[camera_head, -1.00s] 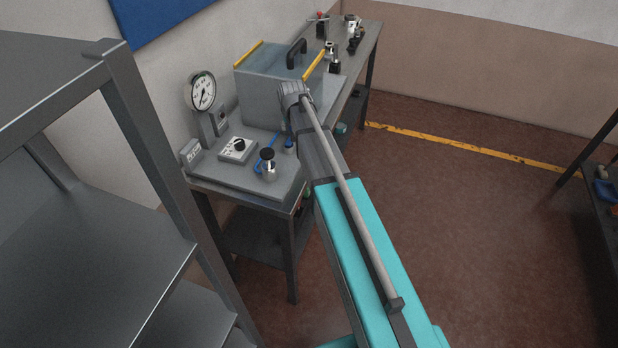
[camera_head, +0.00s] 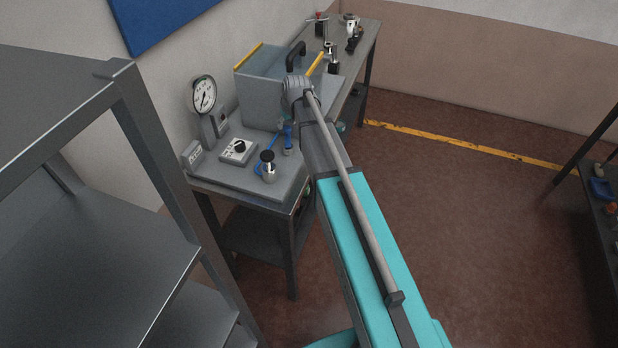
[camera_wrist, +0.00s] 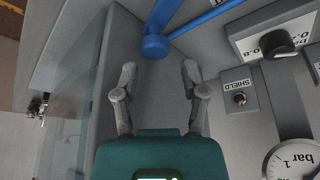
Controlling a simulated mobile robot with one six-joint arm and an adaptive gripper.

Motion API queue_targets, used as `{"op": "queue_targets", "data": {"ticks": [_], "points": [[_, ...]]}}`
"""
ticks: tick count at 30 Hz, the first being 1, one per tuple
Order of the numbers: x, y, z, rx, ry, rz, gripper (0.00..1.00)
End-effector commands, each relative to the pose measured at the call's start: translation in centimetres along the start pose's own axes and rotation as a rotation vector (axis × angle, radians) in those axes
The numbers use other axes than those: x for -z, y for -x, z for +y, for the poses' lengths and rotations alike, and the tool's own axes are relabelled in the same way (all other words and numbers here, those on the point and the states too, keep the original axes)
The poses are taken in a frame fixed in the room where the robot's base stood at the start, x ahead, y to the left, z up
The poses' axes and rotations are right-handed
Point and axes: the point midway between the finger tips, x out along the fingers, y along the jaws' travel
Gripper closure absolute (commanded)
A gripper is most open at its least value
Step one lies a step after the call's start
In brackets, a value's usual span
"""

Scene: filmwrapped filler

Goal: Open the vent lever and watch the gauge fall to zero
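The round dial gauge (camera_head: 203,95) stands on a grey post at the back left of the bench. Its needle is too small to read surely. In the wrist view only part of the gauge (camera_wrist: 294,160) shows, upside down. Blue parts (camera_head: 285,138), which seem to include the vent lever, stand beside the black-topped valve (camera_head: 268,165). In the wrist view a round blue hub (camera_wrist: 154,46) has a thick blue bar and a thinner one running from it. My gripper (camera_wrist: 160,68) is open, its fingers apart and empty, with the hub just beyond the fingertips.
A clear-walled shield box (camera_head: 275,90) with a black handle stands behind. A dial box (camera_head: 238,151) and a button marked SHIELD (camera_wrist: 239,98) are close by. Grey shelving (camera_head: 150,160) fills the left. The floor on the right (camera_head: 470,220) is clear.

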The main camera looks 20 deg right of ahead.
Motion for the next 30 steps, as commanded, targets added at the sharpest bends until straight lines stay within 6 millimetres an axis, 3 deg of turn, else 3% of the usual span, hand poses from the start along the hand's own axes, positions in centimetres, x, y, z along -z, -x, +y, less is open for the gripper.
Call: {"op": "queue_targets", "data": {"ticks": [1,30], "points": [[0.1,0.9,0.0,0.0,0.0,0.0,0.45],[0.1,9.7,0.0,0.0,-0.001,0.0,0.45]]}}
